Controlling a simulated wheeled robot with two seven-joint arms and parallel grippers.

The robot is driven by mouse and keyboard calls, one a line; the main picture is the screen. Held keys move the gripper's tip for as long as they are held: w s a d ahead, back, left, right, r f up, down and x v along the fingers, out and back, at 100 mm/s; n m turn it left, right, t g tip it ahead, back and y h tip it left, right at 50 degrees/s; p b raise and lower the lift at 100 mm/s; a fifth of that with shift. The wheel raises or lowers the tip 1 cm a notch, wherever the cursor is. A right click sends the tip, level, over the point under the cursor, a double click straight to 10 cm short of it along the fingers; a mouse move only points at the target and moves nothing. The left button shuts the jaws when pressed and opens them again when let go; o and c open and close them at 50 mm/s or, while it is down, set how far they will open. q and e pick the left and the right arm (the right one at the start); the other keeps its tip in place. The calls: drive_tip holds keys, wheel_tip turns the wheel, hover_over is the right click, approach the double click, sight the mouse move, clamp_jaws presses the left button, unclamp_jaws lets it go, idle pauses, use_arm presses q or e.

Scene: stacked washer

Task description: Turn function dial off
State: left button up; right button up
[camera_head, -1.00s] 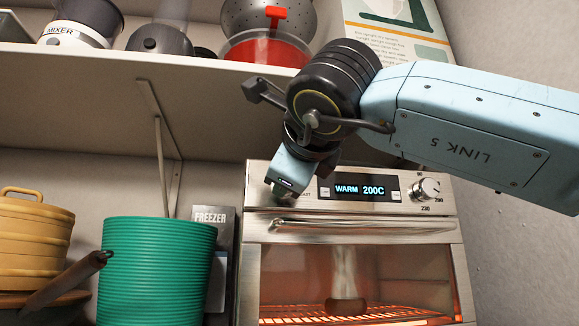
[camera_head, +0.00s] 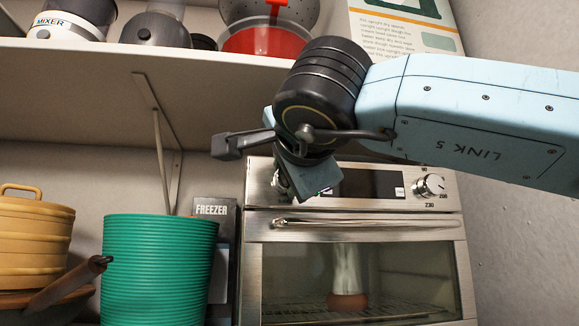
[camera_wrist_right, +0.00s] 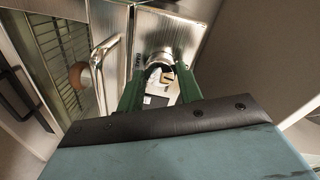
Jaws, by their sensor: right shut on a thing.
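The toaster oven (camera_head: 350,222) stands on the right, its display (camera_head: 372,184) dark and its interior unlit. The function dial at the panel's left is mostly hidden behind my right gripper (camera_head: 308,192) in the head view. In the right wrist view the metal dial (camera_wrist_right: 158,57) sits at the ends of the two green fingers of my right gripper (camera_wrist_right: 157,76), which is shut on it. My left gripper is not in view.
The temperature dial (camera_head: 431,185) is at the panel's right. The oven door handle (camera_head: 365,223) runs below the panel. A green ribbed pot (camera_head: 158,268) and yellow stacked containers (camera_head: 32,240) stand to the left. A shelf (camera_head: 90,66) with appliances hangs above.

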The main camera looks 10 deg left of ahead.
drive_tip(key=shift+n, duration=0.7)
drive_tip(key=shift+f, duration=0.1)
drive_tip(key=o, duration=1)
drive_tip(key=b+v, duration=0.3)
drive_tip(key=v, duration=1)
drive_tip(key=shift+s, duration=0.25)
